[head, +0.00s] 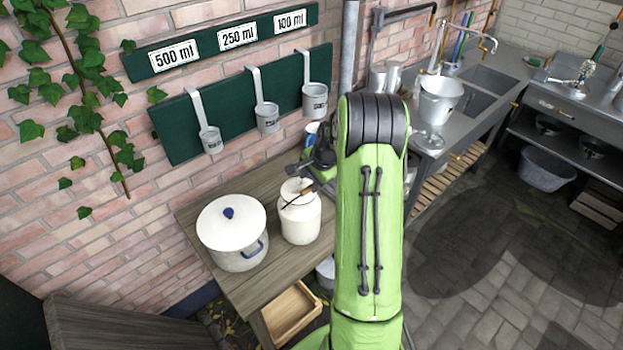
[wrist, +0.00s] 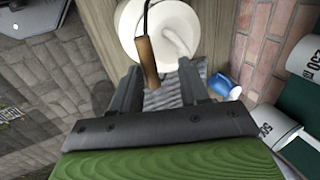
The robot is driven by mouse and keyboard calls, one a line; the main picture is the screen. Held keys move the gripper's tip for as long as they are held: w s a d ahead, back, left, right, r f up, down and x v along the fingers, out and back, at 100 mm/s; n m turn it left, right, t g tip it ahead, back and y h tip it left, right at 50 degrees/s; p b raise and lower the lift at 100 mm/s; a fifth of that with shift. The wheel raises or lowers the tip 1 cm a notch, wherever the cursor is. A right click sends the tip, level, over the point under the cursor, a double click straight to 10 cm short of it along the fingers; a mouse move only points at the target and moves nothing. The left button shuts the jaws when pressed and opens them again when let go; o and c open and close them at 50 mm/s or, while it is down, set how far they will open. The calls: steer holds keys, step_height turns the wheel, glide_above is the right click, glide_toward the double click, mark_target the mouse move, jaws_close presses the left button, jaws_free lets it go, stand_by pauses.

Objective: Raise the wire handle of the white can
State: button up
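The white can (head: 300,222) stands upright on the wooden bench, and its pale lid and rim show at the top of the wrist view (wrist: 128,22). Its dark wire handle (head: 290,202) slants across the upper part of the can and carries a brown wooden grip (wrist: 147,62). My gripper (wrist: 159,68) is open, with its two fingers apart. In the wrist view the wooden grip appears between the fingers, nearer the left one; I see no clear contact. In the head view my gripper (head: 299,170) is beside the can's top, partly hidden by my green arm.
A lidded white pot (head: 233,230) stands close to the can's left on the wooden bench (head: 262,282). Measuring ladles (head: 267,118) hang on a green board behind. A blue cup (wrist: 226,87) lies near the right finger in the wrist view.

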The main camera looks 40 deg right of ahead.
step_height(320, 180, up, 5)
steer(key=p, duration=0.4)
steer(key=shift+w+r, duration=0.15)
step_height(320, 180, up, 13)
steer(key=shift+w, duration=0.25)
stand_by(1.0)
steer(key=v, duration=1.5)
steer(key=shift+s+r, duration=0.15)
steer(key=shift+r, duration=0.1)
